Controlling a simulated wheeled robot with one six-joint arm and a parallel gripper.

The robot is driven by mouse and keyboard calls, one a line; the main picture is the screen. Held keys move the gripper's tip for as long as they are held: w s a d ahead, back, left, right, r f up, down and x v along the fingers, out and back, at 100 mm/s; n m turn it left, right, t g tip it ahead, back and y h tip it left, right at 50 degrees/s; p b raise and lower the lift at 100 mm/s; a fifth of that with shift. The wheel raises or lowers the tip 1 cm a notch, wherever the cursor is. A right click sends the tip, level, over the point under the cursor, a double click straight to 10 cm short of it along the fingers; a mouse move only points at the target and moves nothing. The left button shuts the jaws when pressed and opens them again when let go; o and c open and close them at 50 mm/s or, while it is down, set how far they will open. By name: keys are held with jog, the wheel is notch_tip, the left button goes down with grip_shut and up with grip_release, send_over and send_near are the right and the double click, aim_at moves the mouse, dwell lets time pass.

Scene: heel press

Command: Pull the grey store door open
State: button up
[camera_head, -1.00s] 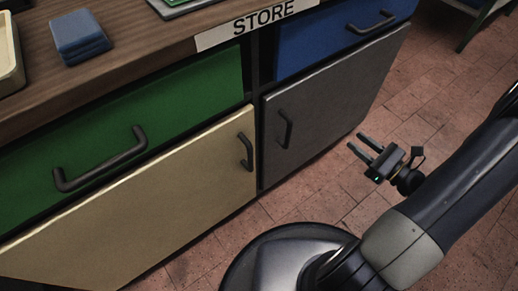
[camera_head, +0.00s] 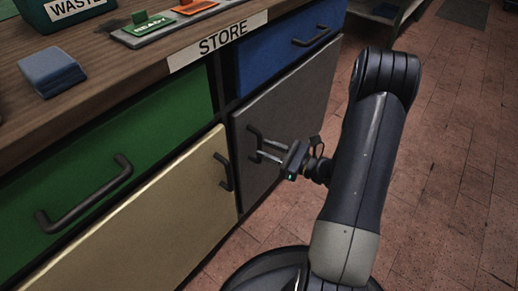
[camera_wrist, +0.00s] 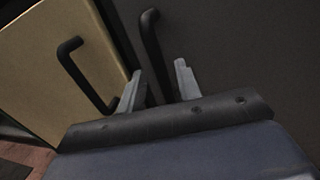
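The grey store door (camera_head: 285,115) is shut, below the blue drawer and right of the cream door. Its dark bar handle (camera_head: 253,143) is near the door's left edge. My gripper (camera_head: 262,149) is at this handle with its fingers pointing at the door. In the wrist view my two fingers (camera_wrist: 159,72) are apart, one on each side of the dark handle (camera_wrist: 150,40). A gap shows between the handle and the fingers, so the gripper looks open. The lower part of the handle is partly hidden by the gripper.
The cream door (camera_head: 165,225) with its own handle (camera_head: 225,172) is just left. A green drawer (camera_head: 110,165) and a blue drawer (camera_head: 290,48) are above. The counter carries a STORE label (camera_head: 222,42) and a blue block (camera_head: 52,72). The brick floor (camera_head: 440,170) at right is clear.

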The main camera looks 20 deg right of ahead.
aim_at(260, 160)
jog(key=shift+x, duration=1.55)
jog(key=shift+c, duration=0.4)
grip_shut()
